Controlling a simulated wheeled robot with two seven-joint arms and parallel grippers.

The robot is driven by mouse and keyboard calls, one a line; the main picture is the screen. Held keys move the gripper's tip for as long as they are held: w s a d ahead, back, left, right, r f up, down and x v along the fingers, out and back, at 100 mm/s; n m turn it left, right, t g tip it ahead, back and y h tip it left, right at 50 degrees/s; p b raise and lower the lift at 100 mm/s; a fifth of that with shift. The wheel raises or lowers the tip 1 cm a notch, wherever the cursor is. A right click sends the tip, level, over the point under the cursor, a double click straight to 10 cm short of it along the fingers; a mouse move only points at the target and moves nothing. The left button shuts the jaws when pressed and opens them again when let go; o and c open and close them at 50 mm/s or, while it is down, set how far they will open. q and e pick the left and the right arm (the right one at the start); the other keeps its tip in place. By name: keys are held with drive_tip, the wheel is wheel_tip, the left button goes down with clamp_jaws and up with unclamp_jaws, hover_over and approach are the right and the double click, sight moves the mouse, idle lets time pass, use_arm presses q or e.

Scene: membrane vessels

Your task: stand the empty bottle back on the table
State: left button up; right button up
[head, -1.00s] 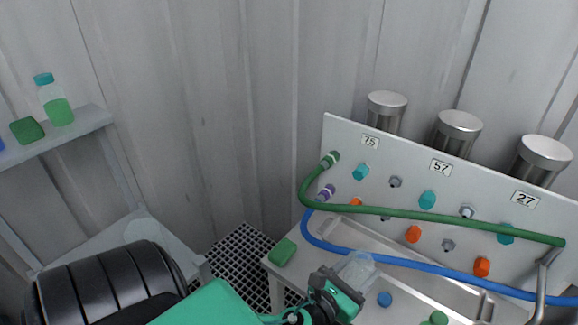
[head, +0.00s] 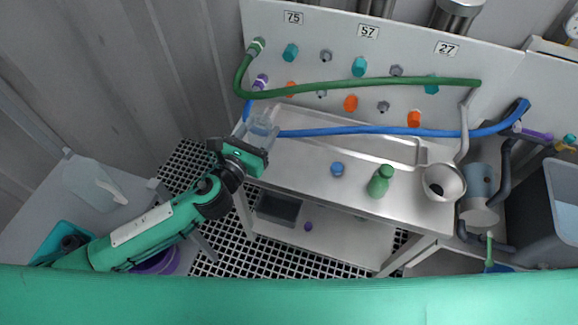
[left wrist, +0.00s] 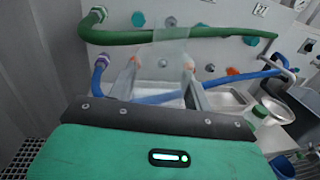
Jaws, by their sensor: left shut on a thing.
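The empty bottle, clear and faint, (head: 262,127) is in my left gripper (head: 257,141), above the left end of the grey metal table (head: 300,172). In the left wrist view the see-through bottle (left wrist: 168,52) shows between the two fingers (left wrist: 162,80), which are shut on it. I cannot tell whether its base touches the table. My right gripper is not in view.
A blue cap (head: 337,169) and a green bottle (head: 380,181) stand on the table, right of my left gripper. Behind are a panel with fittings, a green hose (head: 360,84) and a blue hose (head: 350,130). The table's front middle is clear.

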use_arm(q)
drive_tip(key=w+d+r+m+g+h, duration=0.25)
drive_tip(key=w+d+h, duration=0.2)
drive_tip(key=d, duration=0.25)
drive_tip(key=shift+m+g, duration=0.35)
drive_tip(key=shift+m, duration=0.2)
drive_tip(key=f+b, duration=0.1)
drive_tip(key=f, duration=0.4)
drive_tip(key=f+b, duration=0.2)
drive_tip(key=f, duration=0.4)
drive_tip(key=w+f+b, duration=0.1)
drive_tip(key=f+b, duration=0.1)
drive_tip(key=f, duration=0.3)
drive_tip(key=shift+d+f, duration=0.15)
drive_tip(key=shift+f, duration=0.2)
wheel_tip(320, 180, down, 4)
drive_tip(key=shift+r+b, duration=0.1)
drive_tip(key=shift+b, duration=0.85)
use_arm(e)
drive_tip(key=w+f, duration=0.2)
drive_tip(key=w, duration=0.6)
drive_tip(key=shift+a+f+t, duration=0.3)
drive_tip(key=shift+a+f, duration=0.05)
use_arm(q)
drive_tip(key=shift+f, duration=0.2)
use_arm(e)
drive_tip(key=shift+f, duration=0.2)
